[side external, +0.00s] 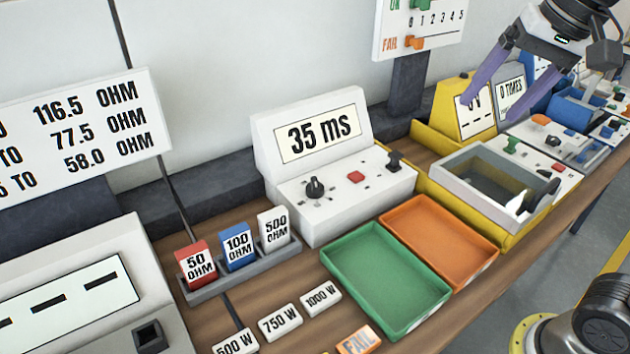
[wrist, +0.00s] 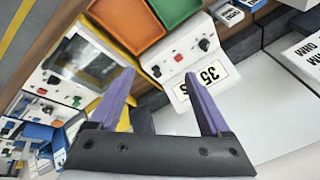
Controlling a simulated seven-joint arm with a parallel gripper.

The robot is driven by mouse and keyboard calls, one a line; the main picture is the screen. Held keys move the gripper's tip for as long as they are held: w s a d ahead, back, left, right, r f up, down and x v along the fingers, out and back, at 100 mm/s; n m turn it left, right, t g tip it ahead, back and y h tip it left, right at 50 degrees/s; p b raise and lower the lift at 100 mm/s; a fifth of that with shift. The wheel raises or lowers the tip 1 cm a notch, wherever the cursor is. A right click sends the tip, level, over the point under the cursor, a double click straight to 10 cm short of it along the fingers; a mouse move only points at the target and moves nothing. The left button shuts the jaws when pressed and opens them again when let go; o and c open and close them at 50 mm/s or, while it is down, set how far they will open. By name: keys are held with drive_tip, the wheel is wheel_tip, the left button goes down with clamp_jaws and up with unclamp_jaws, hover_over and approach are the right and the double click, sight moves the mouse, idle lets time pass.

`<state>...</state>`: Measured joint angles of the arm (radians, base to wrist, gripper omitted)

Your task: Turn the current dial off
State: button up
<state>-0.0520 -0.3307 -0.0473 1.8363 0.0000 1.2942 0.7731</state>
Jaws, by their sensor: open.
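No dial carries a label I can read, so I cannot tell which is the current dial. One round black dial (side external: 315,187) sits on the white box reading "35 ms"; it also shows in the wrist view (wrist: 204,44). Another dark knob (side external: 548,187) stands on the white panel beside the windowed box, partly unclear; a dark knob also shows there in the wrist view (wrist: 53,80). My gripper (side external: 497,105) is open and empty, its purple fingers raised in front of the yellow display unit (side external: 450,118). In the wrist view my gripper (wrist: 160,75) touches no dial.
The "35 ms" box also bears a red button (side external: 355,177) and a black switch (side external: 393,160). Green (side external: 345,262) and orange (side external: 415,215) trays lie empty in front. The windowed box (side external: 465,160) stands right of them. Labelled blocks in a rack (side external: 240,272) stand left.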

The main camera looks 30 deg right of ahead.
drive_tip(key=w+a+r+m+g, duration=0.1)
drive_tip(key=w+a+r+m, duration=0.15)
drive_tip(key=w, duration=0.75)
drive_tip(key=g, duration=0.3)
hover_over(315, 181)
wheel_tip(315, 181, down, 17)
wheel_tip(315, 181, down, 13)
clamp_jaws()
